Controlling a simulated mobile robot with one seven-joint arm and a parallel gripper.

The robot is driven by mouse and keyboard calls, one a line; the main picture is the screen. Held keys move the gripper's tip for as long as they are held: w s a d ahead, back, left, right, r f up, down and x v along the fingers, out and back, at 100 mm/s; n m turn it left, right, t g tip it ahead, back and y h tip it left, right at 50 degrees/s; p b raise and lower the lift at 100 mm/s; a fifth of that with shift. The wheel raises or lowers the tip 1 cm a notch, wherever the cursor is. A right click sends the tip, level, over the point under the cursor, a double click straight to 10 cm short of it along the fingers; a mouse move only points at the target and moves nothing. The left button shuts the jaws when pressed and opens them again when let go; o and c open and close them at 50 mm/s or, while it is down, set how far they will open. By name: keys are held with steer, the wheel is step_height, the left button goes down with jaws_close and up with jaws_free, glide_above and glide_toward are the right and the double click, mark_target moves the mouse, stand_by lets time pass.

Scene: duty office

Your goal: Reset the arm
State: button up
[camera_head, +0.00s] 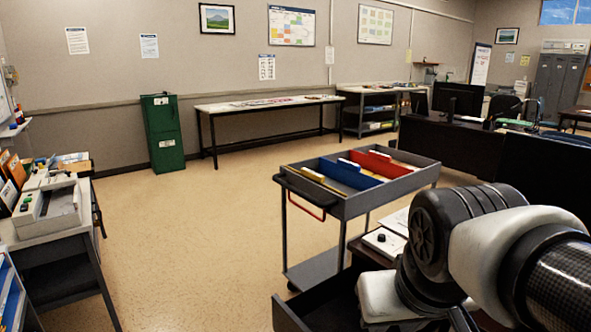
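My arm shows at the lower right, with a black joint, white link shells and a dark carbon-patterned tube. It is bent, and its lower part runs out past the bottom edge of the view. I do not see my gripper's fingers. Nothing held by the arm is visible.
A grey cart (349,207) with red and blue folders (384,163) in its top tray stands just beyond my arm. A dark open-topped box or drawer (287,314) is at the bottom. A device (48,209) sits on the left desk. The middle-left floor (190,240) is clear.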

step_height(320, 180, up, 21)
steer(key=s+p, duration=0.2)
steer(key=p, duration=1.8)
steer(key=shift+f+m, duration=0.15)
steer(key=shift+m, duration=0.15)
steer(key=shift+s+d, duration=0.1)
steer(key=shift+d, duration=0.05)
